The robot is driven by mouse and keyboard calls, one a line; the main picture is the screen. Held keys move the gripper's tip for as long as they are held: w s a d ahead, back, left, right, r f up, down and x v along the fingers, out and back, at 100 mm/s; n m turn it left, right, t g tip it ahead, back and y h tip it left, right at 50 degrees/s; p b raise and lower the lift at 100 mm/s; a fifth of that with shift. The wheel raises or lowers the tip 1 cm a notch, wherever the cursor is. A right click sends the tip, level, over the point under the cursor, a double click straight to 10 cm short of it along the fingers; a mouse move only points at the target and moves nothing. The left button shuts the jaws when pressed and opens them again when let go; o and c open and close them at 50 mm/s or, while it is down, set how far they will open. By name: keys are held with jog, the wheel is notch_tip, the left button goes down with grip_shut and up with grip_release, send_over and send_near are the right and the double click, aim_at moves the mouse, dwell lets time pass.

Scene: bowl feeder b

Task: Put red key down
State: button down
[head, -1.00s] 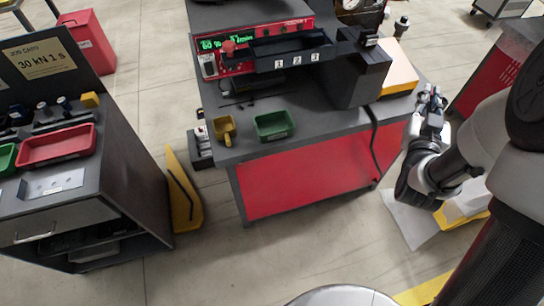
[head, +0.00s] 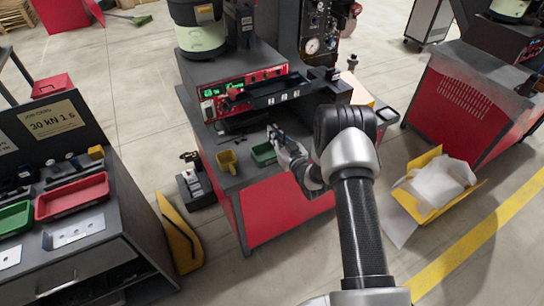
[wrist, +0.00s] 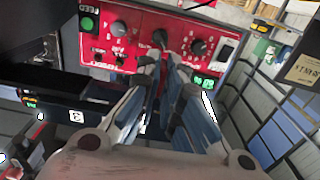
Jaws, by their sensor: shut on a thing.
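My gripper (head: 273,131) is above the front part of the feeder bench, just over the green tray (head: 262,154). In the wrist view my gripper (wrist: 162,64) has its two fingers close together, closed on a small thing. A red knob-like part (head: 234,93) shows on the control panel in the head view, apart from my gripper.
A yellow scoop-like tray (head: 227,161) stands left of the green tray. The dark bin rail (head: 283,92) and red control panel (head: 215,108) stand behind. A left cart carries a red tray (head: 72,196). A yellow box (head: 432,187) lies on the floor at right.

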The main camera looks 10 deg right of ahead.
notch_tip(320, 180, down, 9)
jog(key=shift+f+b, duration=0.1)
jog(key=shift+b, duration=1.05)
jog(key=shift+f+b, duration=0.4)
jog(key=shift+b, duration=0.15)
jog(key=shift+f, duration=0.1)
jog(key=shift+s+a, duration=0.1)
jog(key=c, duration=1.8)
grip_release()
jog(key=shift+s+f, duration=0.1)
jog(key=shift+f, duration=0.1)
jog(key=shift+o, duration=0.2)
